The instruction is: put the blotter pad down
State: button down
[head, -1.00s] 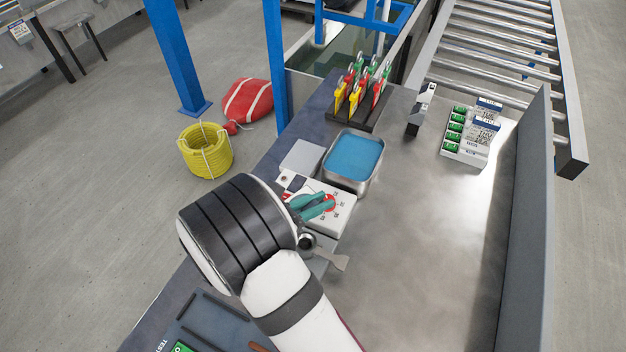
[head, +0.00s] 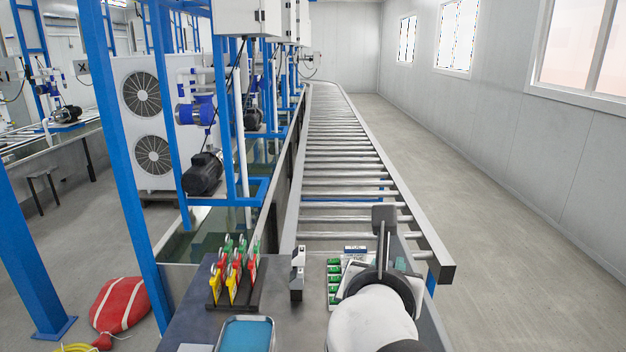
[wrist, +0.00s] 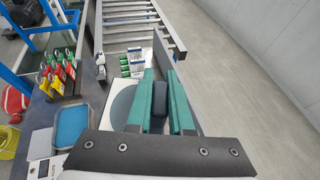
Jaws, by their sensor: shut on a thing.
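My gripper (wrist: 158,92) is in the middle of the wrist view. Its two teal fingers are shut on a dark block (wrist: 158,90), which I take to be the blotter pad; only its top and near side show. In the head view one teal finger (head: 400,264) shows at the right end of the bench, behind my white and black wrist, and the pad is hidden. The gripper is over the bench, right of the small green and white boxes (head: 334,283). I cannot tell whether the pad touches the surface below.
A rack of coloured tags (head: 233,282) and a black and white device (head: 297,272) stand left of the boxes. A metal tray with blue contents (head: 245,335) is nearer. A white panel with a grey disc (wrist: 122,100) lies beside the fingers. A roller conveyor (head: 345,190) runs beyond.

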jog(key=s+d+f+m+g+h, duration=0.25)
jog(key=f+m+h, duration=0.25)
jog(key=f, duration=0.5)
jog(key=s+a+f+m+g, duration=0.1)
jog(key=s+f+m+g, duration=1.35)
jog(key=m+g, duration=0.55)
jog(key=s+a+f+m+g+y, duration=0.25)
jog(key=a+m+y, duration=0.65)
jog(key=m+y, duration=0.55)
jog(key=w+a+r+m+t+y, duration=0.1)
jog(key=w+a+m+t+y, duration=0.5)
jog(key=m+t+y, duration=0.35)
jog(key=f, duration=0.4)
jog(key=f+m+t, duration=0.1)
jog(key=f, duration=0.3)
jog(key=w+f+t+h, duration=0.1)
jog(key=f, duration=0.4)
jog(key=shift+w+t, duration=0.1)
jog(key=shift+t, duration=0.15)
jog(key=a, duration=0.4)
jog(key=shift+f, duration=0.75)
